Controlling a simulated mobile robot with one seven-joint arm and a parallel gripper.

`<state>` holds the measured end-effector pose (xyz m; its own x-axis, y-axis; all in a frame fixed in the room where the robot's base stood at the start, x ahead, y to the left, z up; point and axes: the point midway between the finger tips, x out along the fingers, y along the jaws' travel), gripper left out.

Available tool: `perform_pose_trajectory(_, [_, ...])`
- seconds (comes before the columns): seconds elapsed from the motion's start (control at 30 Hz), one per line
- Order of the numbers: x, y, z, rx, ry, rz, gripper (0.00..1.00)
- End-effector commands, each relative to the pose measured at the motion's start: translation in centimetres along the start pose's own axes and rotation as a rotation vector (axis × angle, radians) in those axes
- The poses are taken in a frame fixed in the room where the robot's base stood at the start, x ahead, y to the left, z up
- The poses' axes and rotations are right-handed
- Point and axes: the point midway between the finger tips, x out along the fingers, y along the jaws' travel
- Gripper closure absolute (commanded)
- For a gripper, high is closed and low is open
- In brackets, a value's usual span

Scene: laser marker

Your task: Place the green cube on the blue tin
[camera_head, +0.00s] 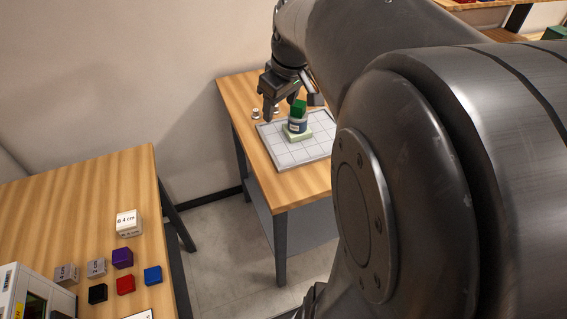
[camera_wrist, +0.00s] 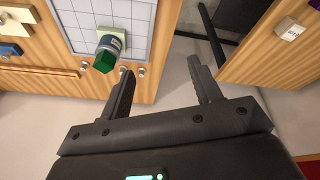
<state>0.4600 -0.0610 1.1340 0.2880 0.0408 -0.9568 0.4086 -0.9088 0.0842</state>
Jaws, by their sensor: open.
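The green cube (camera_head: 299,107) rests on top of the blue tin (camera_head: 298,125), which has a pale label. The tin stands upright on a pale green pad on a white gridded plate (camera_head: 281,156). In the wrist view the green cube (camera_wrist: 104,62) and tin (camera_wrist: 112,40) show left of the fingers. My gripper (camera_wrist: 159,64) is open, with nothing between its fingers. In the head view my gripper (camera_head: 290,103) is close to the cube and tin, apparently apart from them.
Small pale cylinders (camera_head: 255,113) stand beside the plate's corner. The near left table holds a white block (camera_head: 128,222), several coloured cubes (camera_head: 125,284) and a white device (camera_head: 30,293). A floor gap separates the tables. My arm hides much of the right side.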

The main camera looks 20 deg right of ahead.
Motion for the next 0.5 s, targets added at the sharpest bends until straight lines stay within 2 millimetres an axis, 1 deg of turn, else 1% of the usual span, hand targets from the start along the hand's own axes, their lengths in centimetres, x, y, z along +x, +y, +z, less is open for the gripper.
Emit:
perform_pose_trajectory(0.03, [-0.8, -1.9, 0.8, 0.023, 0.005, 0.026, 0.42])
perform_pose_trajectory(0.2, [-2.7, -6.3, 4.3, 0.147, 0.041, 0.085, 0.42])
perform_pose_trajectory(0.3, [-3.4, -8.5, 6.6, 0.222, 0.079, 0.104, 0.42])
perform_pose_trajectory(0.4, [-3.7, -10.2, 8.8, 0.292, 0.117, 0.107, 0.42])
perform_pose_trajectory(0.5, [-3.7, -11.4, 10.6, 0.351, 0.151, 0.100, 0.42])
